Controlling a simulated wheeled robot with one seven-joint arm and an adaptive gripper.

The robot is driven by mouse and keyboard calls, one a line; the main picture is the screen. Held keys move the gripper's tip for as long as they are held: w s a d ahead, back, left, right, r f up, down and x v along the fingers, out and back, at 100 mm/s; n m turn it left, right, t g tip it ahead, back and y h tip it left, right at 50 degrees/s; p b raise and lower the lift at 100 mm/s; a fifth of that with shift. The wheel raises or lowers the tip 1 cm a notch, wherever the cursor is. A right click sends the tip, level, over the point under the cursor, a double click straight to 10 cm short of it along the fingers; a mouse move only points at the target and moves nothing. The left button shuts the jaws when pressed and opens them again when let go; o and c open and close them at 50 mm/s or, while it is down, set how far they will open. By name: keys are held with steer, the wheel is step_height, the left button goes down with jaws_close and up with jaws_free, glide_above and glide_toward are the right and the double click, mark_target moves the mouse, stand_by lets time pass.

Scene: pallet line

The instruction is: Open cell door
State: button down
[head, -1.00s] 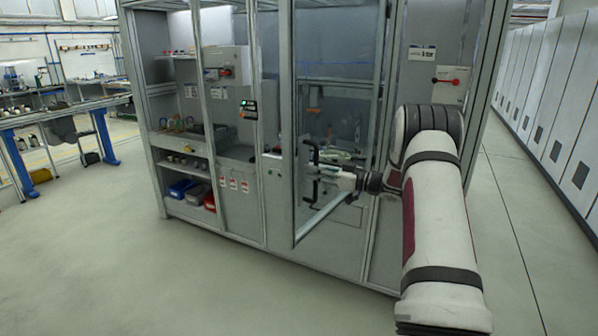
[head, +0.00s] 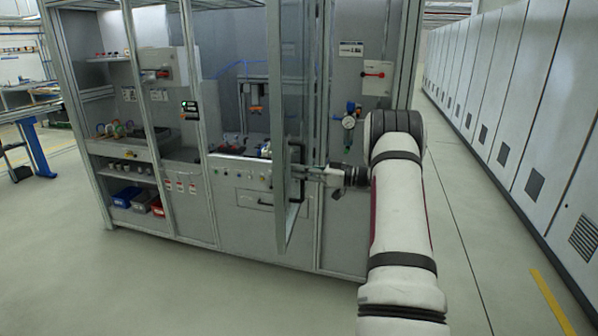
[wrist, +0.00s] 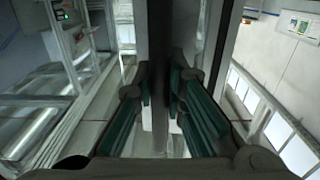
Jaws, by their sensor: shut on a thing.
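The cell door (head: 281,120) is a tall framed clear panel. It stands swung out from the cell and is seen nearly edge-on in the head view. Its dark handle (head: 302,158) is on the door near mid-height. My gripper (head: 312,174) reaches in from the right and is shut on the handle. In the wrist view, the green-padded fingers of my gripper (wrist: 163,112) close around a dark upright bar (wrist: 159,45); the exact contact is in shadow. The cell (head: 240,220) shows its inside bench and fixtures left of the door.
A red-handled switch box (head: 376,78) and a gauge (head: 348,122) are on the cell's right panel. Blue and red bins (head: 140,200) sit on the lower left shelf. Grey cabinets (head: 530,110) line the right. The floor in front is clear.

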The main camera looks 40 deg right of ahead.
steer(key=shift+a, duration=0.1)
steer(key=c, duration=1.6)
jaws_free()
steer(key=shift+s, duration=0.1)
steer(key=v, duration=1.2)
